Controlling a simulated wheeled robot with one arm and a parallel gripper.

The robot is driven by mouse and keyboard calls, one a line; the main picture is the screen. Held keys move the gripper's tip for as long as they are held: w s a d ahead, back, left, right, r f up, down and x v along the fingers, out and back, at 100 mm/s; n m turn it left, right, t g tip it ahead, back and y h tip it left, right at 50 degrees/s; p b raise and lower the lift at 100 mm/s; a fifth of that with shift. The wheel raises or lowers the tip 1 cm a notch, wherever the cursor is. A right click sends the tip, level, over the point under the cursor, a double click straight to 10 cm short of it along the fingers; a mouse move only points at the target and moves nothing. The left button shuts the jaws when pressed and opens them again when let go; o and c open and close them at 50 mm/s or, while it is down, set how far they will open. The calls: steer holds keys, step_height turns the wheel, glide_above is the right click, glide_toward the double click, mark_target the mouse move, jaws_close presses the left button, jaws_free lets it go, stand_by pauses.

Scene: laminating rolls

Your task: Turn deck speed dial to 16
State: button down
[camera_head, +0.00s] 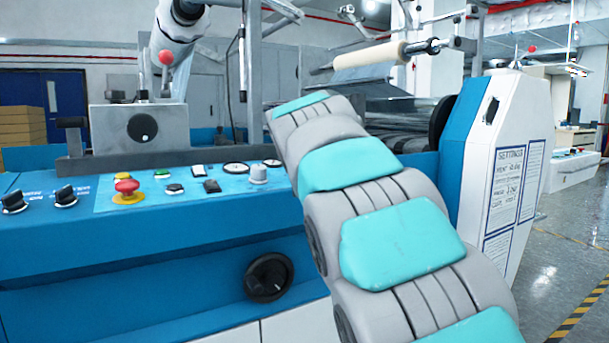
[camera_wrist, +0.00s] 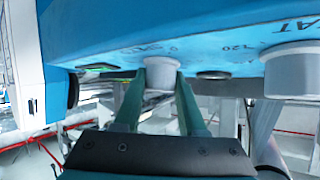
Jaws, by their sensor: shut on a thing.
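In the wrist view, a small pale grey dial (camera_wrist: 161,66) stands out from the blue panel. My gripper (camera_wrist: 160,79) has one teal finger on each side of it and is shut on it. Small markings sit on the panel by the dial, too blurred to read. A larger grey knob (camera_wrist: 292,70) is beside it at the right, near partly cut-off lettering and "120". In the head view, a grey knob (camera_head: 258,174) shows on the panel, left of my arm. My gripper and the held dial are hidden behind my arm there.
The blue control panel (camera_head: 100,245) carries a red emergency button (camera_head: 127,187), black switches (camera_head: 65,197) and several small buttons. A black handwheel (camera_head: 269,277) is on its front. A white and blue end housing (camera_head: 510,150) with printed sheets stands right of my arm. Open floor lies at far right.

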steer(key=shift+r+m+h, duration=0.1)
steer(key=shift+m+h, duration=0.7)
steer(key=shift+r+m+g+h+p, duration=0.1)
steer(key=shift+m+g+h+p, duration=0.5)
steer(key=shift+m+h+p, duration=0.85)
steer(key=shift+m, duration=0.35)
steer(key=shift+c, duration=2.4)
jaws_free()
steer(key=shift+s, duration=0.1)
steer(key=v, duration=0.7)
steer(key=shift+s+a+b, duration=0.1)
steer(key=shift+s+b, duration=0.1)
steer(key=shift+b, duration=0.1)
